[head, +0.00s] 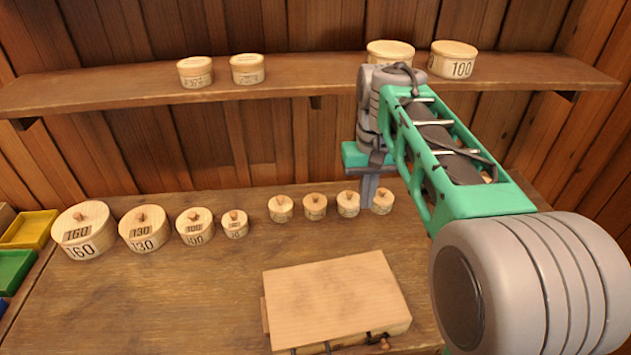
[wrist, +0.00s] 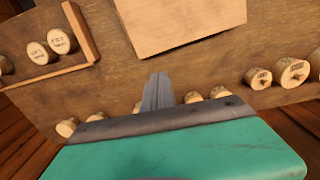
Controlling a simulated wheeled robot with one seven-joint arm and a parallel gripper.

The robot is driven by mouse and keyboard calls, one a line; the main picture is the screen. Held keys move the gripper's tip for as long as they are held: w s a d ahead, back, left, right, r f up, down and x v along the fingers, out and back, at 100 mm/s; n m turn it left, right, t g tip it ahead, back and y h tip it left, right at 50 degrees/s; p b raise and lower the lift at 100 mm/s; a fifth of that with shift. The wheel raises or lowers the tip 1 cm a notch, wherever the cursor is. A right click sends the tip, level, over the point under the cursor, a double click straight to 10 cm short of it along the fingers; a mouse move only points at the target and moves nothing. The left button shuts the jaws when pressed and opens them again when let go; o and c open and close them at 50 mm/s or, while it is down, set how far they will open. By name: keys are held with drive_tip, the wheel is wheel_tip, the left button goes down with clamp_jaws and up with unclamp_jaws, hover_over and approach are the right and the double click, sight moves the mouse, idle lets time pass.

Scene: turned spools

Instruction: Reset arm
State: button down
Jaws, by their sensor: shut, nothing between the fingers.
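My gripper (head: 370,190) is shut and empty. In the head view its fingers point down at the back of the workbench, just left of the rightmost small knobbed spool (head: 383,203). I cannot tell whether they touch it. My green and grey arm reaches in from the right. In the wrist view the closed fingers (wrist: 157,92) show in the middle, with the bench and small spools (wrist: 193,97) beyond them.
Knobbed spools marked 160 (head: 85,232), 130 (head: 144,230) and 100 (head: 195,227) stand left on the bench (head: 190,290). A wooden box (head: 335,298) lies at front. A shelf (head: 130,88) above holds several round containers (head: 455,60). Coloured bins (head: 28,230) stand far left.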

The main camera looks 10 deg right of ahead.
wheel_tip(320, 180, up, 2)
drive_tip(key=shift+r+p, duration=0.1)
drive_tip(key=shift+p, duration=0.5)
